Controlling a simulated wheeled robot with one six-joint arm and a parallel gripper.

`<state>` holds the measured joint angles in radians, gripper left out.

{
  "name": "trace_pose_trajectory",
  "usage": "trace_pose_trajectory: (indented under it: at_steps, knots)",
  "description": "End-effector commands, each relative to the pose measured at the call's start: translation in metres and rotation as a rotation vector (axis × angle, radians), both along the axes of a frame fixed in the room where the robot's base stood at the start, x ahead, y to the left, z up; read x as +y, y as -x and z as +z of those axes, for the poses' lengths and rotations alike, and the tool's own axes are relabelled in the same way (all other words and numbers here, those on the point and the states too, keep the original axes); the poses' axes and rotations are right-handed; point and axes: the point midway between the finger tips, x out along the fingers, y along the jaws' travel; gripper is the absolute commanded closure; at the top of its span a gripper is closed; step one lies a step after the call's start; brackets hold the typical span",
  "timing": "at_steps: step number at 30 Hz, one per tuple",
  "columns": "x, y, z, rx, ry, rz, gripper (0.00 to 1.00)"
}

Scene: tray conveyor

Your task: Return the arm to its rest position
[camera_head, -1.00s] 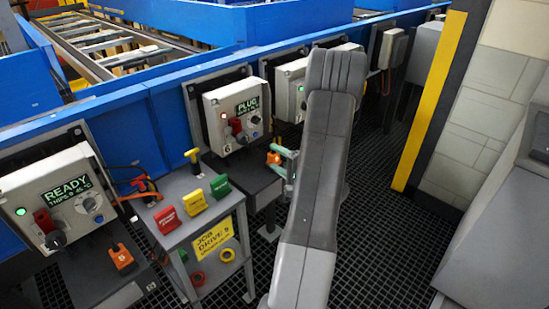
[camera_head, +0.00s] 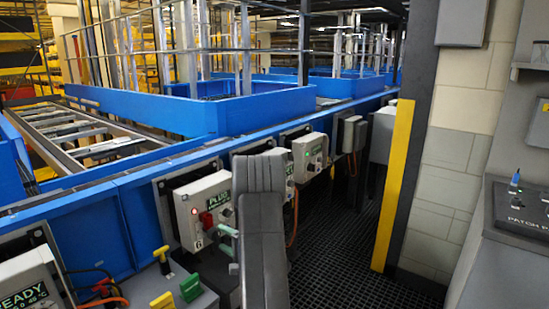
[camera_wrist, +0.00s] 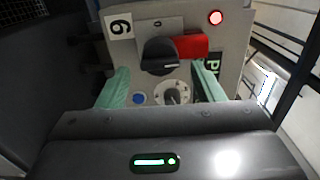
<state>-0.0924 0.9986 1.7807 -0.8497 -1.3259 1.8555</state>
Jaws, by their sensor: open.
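My gripper (camera_head: 228,240) is in front of the control box marked 6 (camera_head: 186,238), at the end of my raised grey arm (camera_head: 262,225). In the wrist view its two pale green fingers (camera_wrist: 162,88) stand apart with nothing held between them. Beyond them is the face of box 6 (camera_wrist: 235,20), with a black rotary knob (camera_wrist: 160,56), a red part (camera_wrist: 192,46) and a lit red lamp (camera_wrist: 215,17). I cannot tell the exact gap between fingers and box.
More control boxes (camera_head: 310,152) line the blue rail (camera_head: 140,185). A cart with yellow and green handles (camera_head: 190,288) stands lower left. A yellow-edged pillar (camera_head: 393,185) and a grey console (camera_head: 525,225) are at right. Dark grating floor (camera_head: 350,255) is open between.

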Motion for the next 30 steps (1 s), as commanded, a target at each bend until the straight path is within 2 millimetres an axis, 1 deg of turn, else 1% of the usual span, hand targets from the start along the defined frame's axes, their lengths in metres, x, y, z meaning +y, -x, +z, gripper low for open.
trace_pose_trajectory:
  at_steps: [1, 3, 7, 19, 22, 25, 30]
  knots:
    - [0.007, -0.004, 0.000, 0.000, 0.000, 0.002, 0.39]
    - [0.012, -0.009, 0.000, 0.001, 0.001, 0.001, 0.39]
    - [0.019, -0.015, 0.000, -0.001, 0.000, 0.001, 0.39]
    - [0.019, -0.015, 0.000, -0.007, 0.006, -0.001, 0.39]
    - [0.015, -0.013, 0.000, -0.005, 0.004, -0.002, 0.39]
    - [0.007, -0.007, -0.001, 0.002, 0.001, -0.004, 0.39]
    - [-0.018, 0.012, -0.001, 0.002, 0.001, -0.006, 0.39]
